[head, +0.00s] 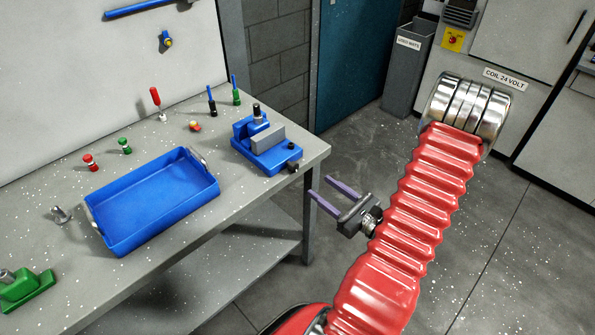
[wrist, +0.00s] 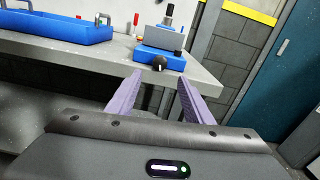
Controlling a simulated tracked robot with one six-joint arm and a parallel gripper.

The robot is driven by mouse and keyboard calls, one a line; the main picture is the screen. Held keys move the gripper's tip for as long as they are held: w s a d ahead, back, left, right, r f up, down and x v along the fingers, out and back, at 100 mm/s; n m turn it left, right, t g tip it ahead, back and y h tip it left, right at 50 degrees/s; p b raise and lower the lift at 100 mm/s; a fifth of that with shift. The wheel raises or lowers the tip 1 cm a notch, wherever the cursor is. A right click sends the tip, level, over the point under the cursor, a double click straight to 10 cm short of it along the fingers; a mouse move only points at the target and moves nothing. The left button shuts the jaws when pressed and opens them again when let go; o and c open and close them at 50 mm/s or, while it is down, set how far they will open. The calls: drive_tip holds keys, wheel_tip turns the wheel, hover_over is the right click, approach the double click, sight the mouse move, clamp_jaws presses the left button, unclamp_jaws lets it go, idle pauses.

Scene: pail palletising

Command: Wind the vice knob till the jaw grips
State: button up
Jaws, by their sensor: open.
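The blue vice (head: 262,152) stands on the workbench near its right front corner, and it also shows in the wrist view (wrist: 150,54). Its grey jaw block (head: 267,139) sits across the top. Its dark knob (head: 293,167) sticks out at the front edge of the bench; in the wrist view the knob (wrist: 160,64) appears between my fingertips. A dark-topped upright piece (head: 257,112) stands at the jaws; whether it is gripped I cannot tell. My gripper (head: 318,187) is open and empty, with purple fingers, off the bench edge and apart from the knob.
A blue tray (head: 155,205) lies on the workbench (head: 215,235) left of the vice. Several small coloured tools and knobs stand around it, with a green block (head: 25,290) at the near left. A grey bin (head: 408,75) stands behind. The floor right of the bench is clear.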

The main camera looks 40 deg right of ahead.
sight(296, 168)
drive_tip(key=shift+w+a, duration=0.15)
drive_tip(key=shift+w, duration=5.45)
drive_tip(key=shift+c, duration=0.6)
drive_tip(key=c, duration=1)
